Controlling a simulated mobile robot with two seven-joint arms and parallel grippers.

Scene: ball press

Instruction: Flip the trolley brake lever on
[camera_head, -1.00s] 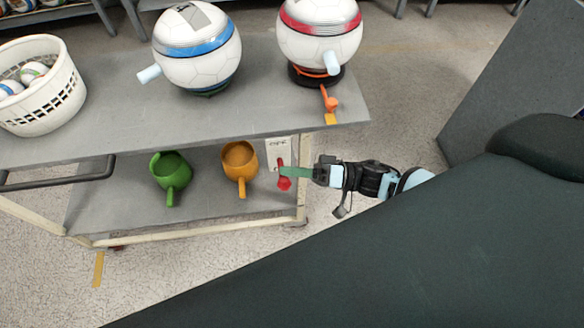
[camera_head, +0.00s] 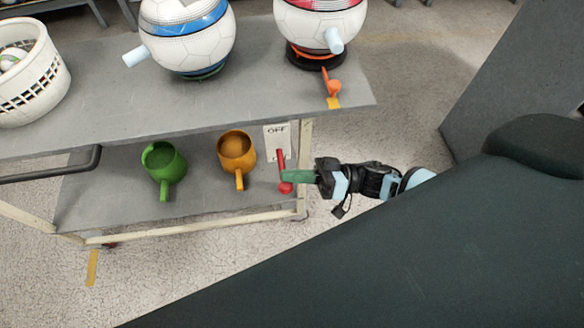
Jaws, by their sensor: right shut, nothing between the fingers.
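The brake lever (camera_head: 281,160) is a thin red handle with a round red knob (camera_head: 286,188) at its lower end. It hangs downward in front of a pale plate (camera_head: 276,138) marked OFF on the trolley's right end. The trolley (camera_head: 200,117) has a grey top and a lower shelf. My right gripper (camera_head: 286,176) comes in from the right with green fingers. It is shut, with nothing between the fingers, and its tips are at the lever just above the knob. I cannot tell whether they touch. My left gripper is not in view.
A green mug (camera_head: 163,163) and an orange mug (camera_head: 236,152) stand on the lower shelf, left of the lever. Two ball-shaped machines (camera_head: 187,45) (camera_head: 318,22) and a white basket (camera_head: 30,75) stand on top. An orange lever (camera_head: 332,86) is at the top's right corner.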

